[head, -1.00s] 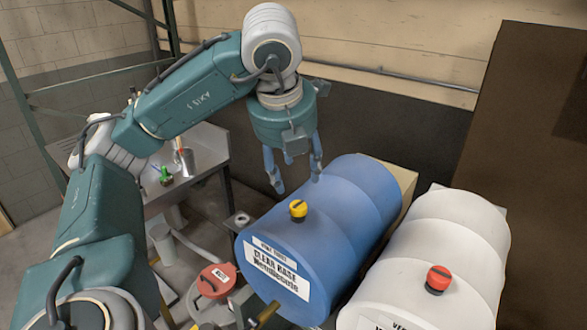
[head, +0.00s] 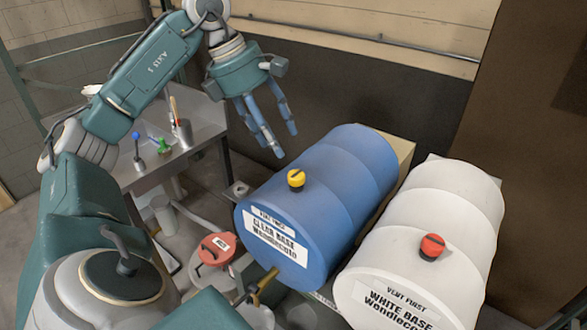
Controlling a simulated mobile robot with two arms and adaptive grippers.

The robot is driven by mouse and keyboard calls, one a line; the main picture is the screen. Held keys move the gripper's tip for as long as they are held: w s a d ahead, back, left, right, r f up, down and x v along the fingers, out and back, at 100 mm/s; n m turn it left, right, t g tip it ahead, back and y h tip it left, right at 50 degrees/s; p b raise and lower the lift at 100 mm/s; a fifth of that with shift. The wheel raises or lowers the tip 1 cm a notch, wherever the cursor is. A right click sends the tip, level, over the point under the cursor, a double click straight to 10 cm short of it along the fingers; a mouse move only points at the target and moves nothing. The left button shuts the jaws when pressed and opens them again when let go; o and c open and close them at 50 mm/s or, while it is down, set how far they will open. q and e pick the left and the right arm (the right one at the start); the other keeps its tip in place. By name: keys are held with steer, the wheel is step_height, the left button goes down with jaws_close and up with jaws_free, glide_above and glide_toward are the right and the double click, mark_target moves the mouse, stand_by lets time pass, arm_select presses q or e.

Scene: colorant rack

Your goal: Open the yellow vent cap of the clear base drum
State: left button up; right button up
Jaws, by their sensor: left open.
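The clear base drum (head: 335,185) is blue and lies on its side, with a white label (head: 275,237) on its front end. Its yellow vent cap (head: 296,180) sits on top near that end, with a dark stripe across it. My left gripper (head: 286,144) is open and empty, its blue fingers pointing down. It hangs up and to the left of the drum in the picture, apart from the cap. My right gripper is not in view.
A white drum (head: 430,225) with a red cap (head: 432,246) lies to the right. A grey bench (head: 205,140) at left holds small tools and a cup. A brown panel (head: 530,130) stands at right.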

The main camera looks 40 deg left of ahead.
mark_target(296, 174)
arm_select(q)
steer(key=x, duration=1)
steer(key=shift+f, duration=0.2)
steer(key=shift+c, duration=0.2)
